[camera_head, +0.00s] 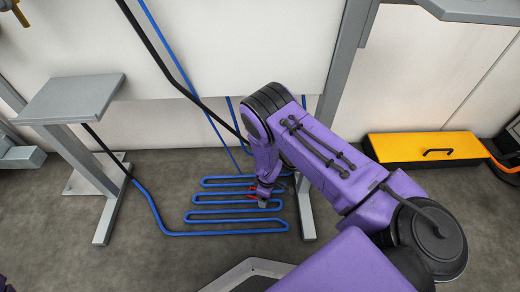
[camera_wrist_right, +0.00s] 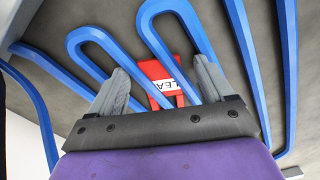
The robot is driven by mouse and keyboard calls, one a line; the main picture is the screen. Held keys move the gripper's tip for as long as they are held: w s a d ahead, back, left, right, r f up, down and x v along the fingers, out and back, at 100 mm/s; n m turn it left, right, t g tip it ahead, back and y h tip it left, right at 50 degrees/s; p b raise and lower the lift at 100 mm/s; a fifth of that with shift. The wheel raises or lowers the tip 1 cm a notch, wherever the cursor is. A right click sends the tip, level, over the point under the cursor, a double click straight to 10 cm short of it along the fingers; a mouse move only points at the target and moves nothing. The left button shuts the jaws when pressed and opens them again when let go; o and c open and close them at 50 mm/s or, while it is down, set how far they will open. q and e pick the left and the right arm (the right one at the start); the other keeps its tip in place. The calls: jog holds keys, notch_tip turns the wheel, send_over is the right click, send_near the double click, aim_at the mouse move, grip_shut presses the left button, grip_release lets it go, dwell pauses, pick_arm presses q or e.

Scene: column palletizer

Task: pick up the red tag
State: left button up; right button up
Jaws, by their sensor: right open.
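In the wrist view my right gripper (camera_wrist_right: 161,66) is open. Its two grey fingers stand on either side of the tag, with blue tubes also passing between them. Whether a finger touches the tag I cannot tell. My left gripper is out of view.
Blue looped tubing (camera_head: 225,231) runs low over the grey floor around the right gripper. A grey stand (camera_head: 72,98) is at the left, and a grey post (camera_head: 304,208) is just right of the gripper. An orange case (camera_head: 425,147) is at the right.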

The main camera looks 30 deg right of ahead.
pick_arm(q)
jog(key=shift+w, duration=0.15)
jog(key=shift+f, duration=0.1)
pick_arm(e)
jog(key=shift+f, duration=0.15)
jog(key=c, duration=1.2)
notch_tip(320, 180, up, 4)
jog(key=shift+f+p, duration=0.2)
jog(key=shift+p, duration=0.95)
jog(key=shift+s+a+r+p, duration=0.3)
jog(key=shift+r+p, duration=0.2)
jog(key=shift+r, duration=0.15)
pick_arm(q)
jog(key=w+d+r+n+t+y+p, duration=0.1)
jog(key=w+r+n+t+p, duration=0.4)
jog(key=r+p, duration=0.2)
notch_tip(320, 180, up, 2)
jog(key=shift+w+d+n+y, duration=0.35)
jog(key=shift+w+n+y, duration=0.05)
pick_arm(e)
jog(key=s+a+r, duration=0.8)
jog(key=s+a, duration=0.1)
jog(key=shift+s+r, duration=0.15)
jog(key=shift+s, duration=0.1)
